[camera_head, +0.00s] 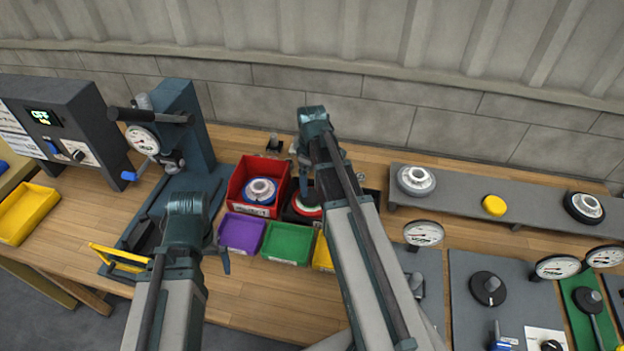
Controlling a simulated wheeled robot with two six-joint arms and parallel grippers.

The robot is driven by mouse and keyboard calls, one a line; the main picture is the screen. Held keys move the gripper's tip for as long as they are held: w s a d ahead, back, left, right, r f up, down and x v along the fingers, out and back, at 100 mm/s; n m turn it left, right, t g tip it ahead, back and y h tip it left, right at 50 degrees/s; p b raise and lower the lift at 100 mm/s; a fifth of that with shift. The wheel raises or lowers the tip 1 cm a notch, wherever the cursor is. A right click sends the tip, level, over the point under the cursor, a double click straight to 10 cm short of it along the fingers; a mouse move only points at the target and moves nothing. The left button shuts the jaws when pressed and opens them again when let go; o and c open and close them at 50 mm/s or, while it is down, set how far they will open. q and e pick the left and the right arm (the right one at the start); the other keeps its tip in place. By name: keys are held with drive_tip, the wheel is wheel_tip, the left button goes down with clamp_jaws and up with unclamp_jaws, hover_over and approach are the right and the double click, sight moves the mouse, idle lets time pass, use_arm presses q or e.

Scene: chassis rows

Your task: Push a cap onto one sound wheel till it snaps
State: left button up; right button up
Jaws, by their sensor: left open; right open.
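A wheel with a pale hub and blue rim (260,191) lies in the red bin (240,180). A grey wheel (416,180), a small yellow disc like a cap (494,205) and a black-rimmed wheel (584,207) rest on the grey shelf (454,190). My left gripper (225,260) is open, near the purple bin (241,233), its fingers mostly hidden.
A green bin (287,243) and a partly hidden yellow bin (322,254) stand in front. A teal press with a dial (178,110) and a dark control box (60,125) stand left. Several dial gauges, including one (423,233), and grey mats (510,285) occupy the right.

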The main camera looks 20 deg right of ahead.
sight(312, 196)
use_arm(q)
wheel_tip(312, 196, up, 8)
drive_tip(key=p, duration=0.6)
drive_tip(key=shift+p, duration=0.3)
use_arm(e)
wheel_tip(312, 196, up, 8)
use_arm(q)
drive_tip(key=shift+f, duration=0.3)
use_arm(e)
drive_tip(key=shift+f, duration=0.3)
use_arm(q)
wheel_tip(312, 196, down, 13)
drive_tip(key=b, duration=1.3)
use_arm(e)
wheel_tip(312, 196, down, 13)
drive_tip(key=shift+f, duration=0.1)
